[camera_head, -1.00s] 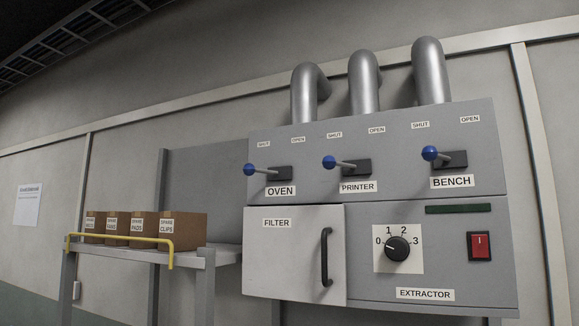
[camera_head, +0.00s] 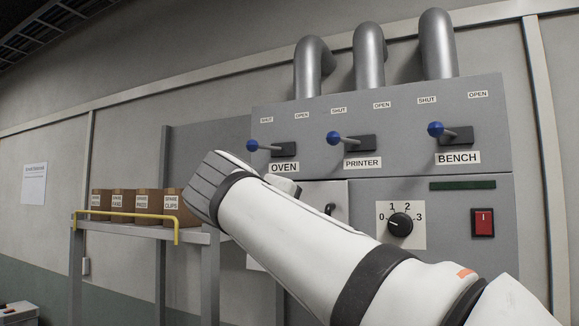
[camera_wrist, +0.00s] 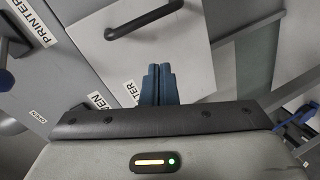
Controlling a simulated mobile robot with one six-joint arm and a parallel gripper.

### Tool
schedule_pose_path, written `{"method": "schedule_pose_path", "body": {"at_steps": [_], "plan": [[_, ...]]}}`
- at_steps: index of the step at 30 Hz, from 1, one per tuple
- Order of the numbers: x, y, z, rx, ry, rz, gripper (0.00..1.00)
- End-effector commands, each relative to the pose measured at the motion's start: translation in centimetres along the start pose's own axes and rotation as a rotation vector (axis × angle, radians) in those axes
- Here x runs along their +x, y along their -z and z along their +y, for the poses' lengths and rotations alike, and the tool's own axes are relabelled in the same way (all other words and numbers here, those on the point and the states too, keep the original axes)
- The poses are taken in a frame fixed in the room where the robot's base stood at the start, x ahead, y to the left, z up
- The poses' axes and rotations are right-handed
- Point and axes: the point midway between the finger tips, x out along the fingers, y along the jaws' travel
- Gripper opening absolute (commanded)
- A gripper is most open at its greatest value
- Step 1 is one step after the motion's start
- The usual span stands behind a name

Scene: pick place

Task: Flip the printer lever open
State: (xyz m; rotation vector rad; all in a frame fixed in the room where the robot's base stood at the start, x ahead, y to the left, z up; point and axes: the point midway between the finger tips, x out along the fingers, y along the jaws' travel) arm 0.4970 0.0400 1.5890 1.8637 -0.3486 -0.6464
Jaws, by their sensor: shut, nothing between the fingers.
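The printer lever (camera_head: 334,138) has a blue ball knob and a metal rod on a dark base, above the PRINTER label (camera_head: 362,163). Its knob points left, on the side of its SHUT label (camera_head: 339,111); its OPEN label (camera_head: 382,105) is to the right. In the wrist view the PRINTER label (camera_wrist: 36,22) shows at the upper left. My gripper (camera_wrist: 158,70) is shut and empty, in front of the lower cabinet area near the filter door (camera_wrist: 185,45), apart from the printer lever. In the head view my white arm hides the fingers.
The oven lever (camera_head: 252,146) and bench lever (camera_head: 436,129) flank the printer lever, both knobs left. A dial (camera_head: 400,224) and red switch (camera_head: 483,222) sit below. A shelf with a yellow rail (camera_head: 125,214) and several boxes (camera_head: 173,205) stands left.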

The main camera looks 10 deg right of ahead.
Motion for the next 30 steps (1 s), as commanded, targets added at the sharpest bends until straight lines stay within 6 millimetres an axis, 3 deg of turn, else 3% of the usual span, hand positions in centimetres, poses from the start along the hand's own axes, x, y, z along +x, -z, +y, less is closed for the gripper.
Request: {"method": "schedule_pose_path", "body": {"at_steps": [1,3,6,9,13,22,30], "plan": [[-1.7,1.9,2.9,0.001,-0.079,0.023,0.00],[-3.8,3.4,6.5,0.008,-0.181,0.033,0.00],[-6.5,4.4,10.2,0.028,-0.290,0.034,0.00],[-8.2,4.7,12.4,0.048,-0.358,0.029,0.00],[-9.2,4.8,13.6,0.060,-0.396,0.023,0.00],[-9.3,4.7,13.8,0.061,-0.400,0.021,0.00],[-7.4,4.6,14.7,0.060,-0.401,0.016,0.00]]}}
